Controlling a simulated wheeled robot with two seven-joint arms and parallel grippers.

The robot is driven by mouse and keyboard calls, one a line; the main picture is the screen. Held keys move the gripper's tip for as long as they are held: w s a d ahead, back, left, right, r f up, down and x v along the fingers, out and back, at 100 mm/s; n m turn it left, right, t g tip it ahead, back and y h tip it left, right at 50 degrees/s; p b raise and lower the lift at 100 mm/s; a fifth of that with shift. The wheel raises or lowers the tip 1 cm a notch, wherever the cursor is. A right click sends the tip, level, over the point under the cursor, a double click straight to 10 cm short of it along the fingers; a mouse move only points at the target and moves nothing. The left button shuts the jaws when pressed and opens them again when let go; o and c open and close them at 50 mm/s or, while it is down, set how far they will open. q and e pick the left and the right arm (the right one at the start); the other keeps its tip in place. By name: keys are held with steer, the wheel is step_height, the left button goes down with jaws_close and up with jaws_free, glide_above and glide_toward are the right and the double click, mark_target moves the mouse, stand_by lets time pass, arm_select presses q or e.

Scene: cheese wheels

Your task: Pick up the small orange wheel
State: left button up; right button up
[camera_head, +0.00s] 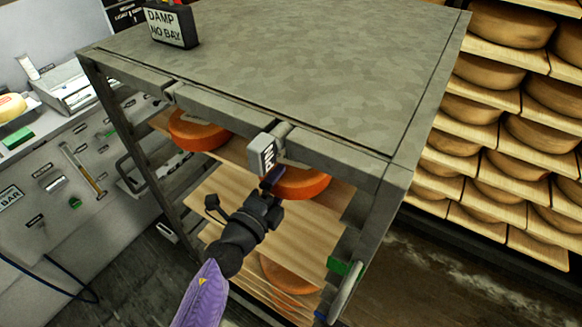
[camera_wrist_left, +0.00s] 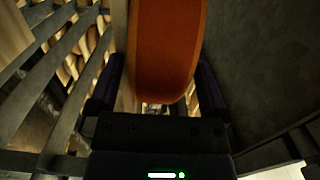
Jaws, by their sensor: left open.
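An orange wheel (camera_head: 307,185) lies on the upper wooden board of the rack, at the front right; the rack's top edge and a hanging tag hide part of it. My left gripper (camera_head: 243,191) is at the front of this shelf, open, with one finger by the wheel's left edge. In the left wrist view the orange wheel (camera_wrist_left: 167,50) stands between the two open fingers (camera_wrist_left: 160,88), with a gap visible at its right. A second orange wheel (camera_head: 197,133) lies farther left on the same level. I cannot tell which is the small one. My right gripper is out of view.
The rack's grey top (camera_head: 290,65) overhangs the shelf closely. A hanging tag (camera_head: 264,152) is just above the gripper. A lower board holds another orange wheel (camera_head: 287,274). Shelves of cheese wheels (camera_head: 487,73) stand at the right, with floor between.

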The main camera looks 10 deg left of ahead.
arm_select(q)
steer(key=c, duration=0.6)
jaws_close()
steer(key=shift+w+r, duration=0.1)
steer(key=shift+r, duration=0.05)
